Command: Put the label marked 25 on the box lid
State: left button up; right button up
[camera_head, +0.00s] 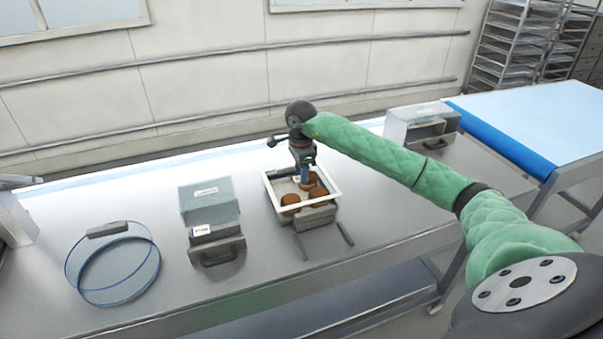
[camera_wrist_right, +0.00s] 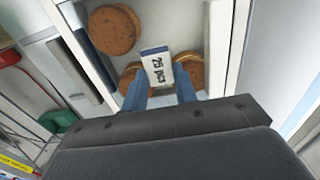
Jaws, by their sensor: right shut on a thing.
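My right gripper (camera_head: 305,184) reaches down over a white-rimmed box (camera_head: 272,192) on the steel table. In the right wrist view its blue fingers (camera_wrist_right: 160,86) are shut on a small white label (camera_wrist_right: 160,68) with dark print that reads like "25 pcs", seen turned. The label is above the box; I cannot tell whether it touches anything. Several brown filled rounds (camera_wrist_right: 113,31) show inside the white rim. They also show in the head view (camera_head: 290,199). I cannot tell whether a clear lid covers them. My left gripper is not in view.
A grey-blue holder (camera_head: 208,190) with a small label block (camera_head: 201,231) stands left of the box. Further left is a round blue-rimmed hoop (camera_head: 112,302). A clear-fronted case (camera_head: 421,112) stands back right, near a blue-edged conveyor (camera_head: 530,115). Bare table lies between.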

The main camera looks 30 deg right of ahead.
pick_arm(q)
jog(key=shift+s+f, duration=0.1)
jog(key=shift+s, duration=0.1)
pick_arm(e)
jog(key=shift+b, duration=0.3)
pick_arm(q)
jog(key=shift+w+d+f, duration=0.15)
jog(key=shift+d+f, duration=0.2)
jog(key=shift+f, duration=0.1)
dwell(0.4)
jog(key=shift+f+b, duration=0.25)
jog(key=shift+b, duration=0.2)
pick_arm(e)
jog(key=shift+f, duration=0.25)
jog(key=o, duration=1.2)
